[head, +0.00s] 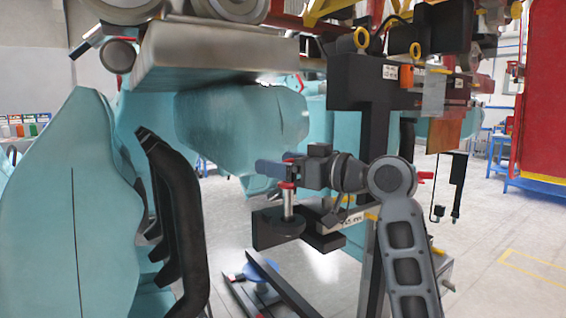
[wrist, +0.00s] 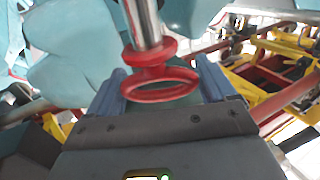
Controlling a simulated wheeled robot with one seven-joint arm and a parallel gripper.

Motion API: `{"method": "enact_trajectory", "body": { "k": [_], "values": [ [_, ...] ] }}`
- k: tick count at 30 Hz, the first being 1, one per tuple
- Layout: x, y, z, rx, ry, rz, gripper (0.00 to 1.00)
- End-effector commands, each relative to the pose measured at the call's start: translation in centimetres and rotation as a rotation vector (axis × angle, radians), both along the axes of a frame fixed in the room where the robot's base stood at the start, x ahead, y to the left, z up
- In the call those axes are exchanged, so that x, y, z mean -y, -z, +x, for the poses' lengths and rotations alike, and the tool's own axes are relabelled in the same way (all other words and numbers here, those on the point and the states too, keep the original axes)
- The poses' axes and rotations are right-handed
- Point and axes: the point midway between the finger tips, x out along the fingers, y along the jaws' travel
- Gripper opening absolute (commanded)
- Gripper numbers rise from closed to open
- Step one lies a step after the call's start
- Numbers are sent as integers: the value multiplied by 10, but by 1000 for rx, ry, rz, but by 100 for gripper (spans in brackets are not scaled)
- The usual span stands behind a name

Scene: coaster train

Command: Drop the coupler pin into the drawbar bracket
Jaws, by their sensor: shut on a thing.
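The coupler pin (head: 288,203) is a bright metal rod with a red collar and red ring handle at its top. It hangs about upright below my gripper (head: 272,168), whose blue fingers are shut on its red top. In the wrist view my gripper (wrist: 163,84) has the red ring between the blue fingers, and the pin's shaft (wrist: 145,22) runs out of the picture at the top. The black drawbar bracket (head: 266,233) is directly below the pin in the head view. The pin's lower end meets the bracket's top in the picture; I cannot tell whether it is in the hole.
A black post (head: 376,130) stands behind my arm, right of the bracket. Teal car bodies (head: 75,215) and a black seat frame (head: 172,215) fill the left. A red structure (head: 545,95) stands at the far right. Floor is open at the lower right.

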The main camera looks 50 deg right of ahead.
Motion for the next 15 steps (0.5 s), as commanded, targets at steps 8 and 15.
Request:
{"method": "enact_trajectory", "body": {
  "k": [8,15],
  "values": [
    [0,17,0,2,0,-1,38],
    [0,29,0,2,0,-1,38]
  ]
}}
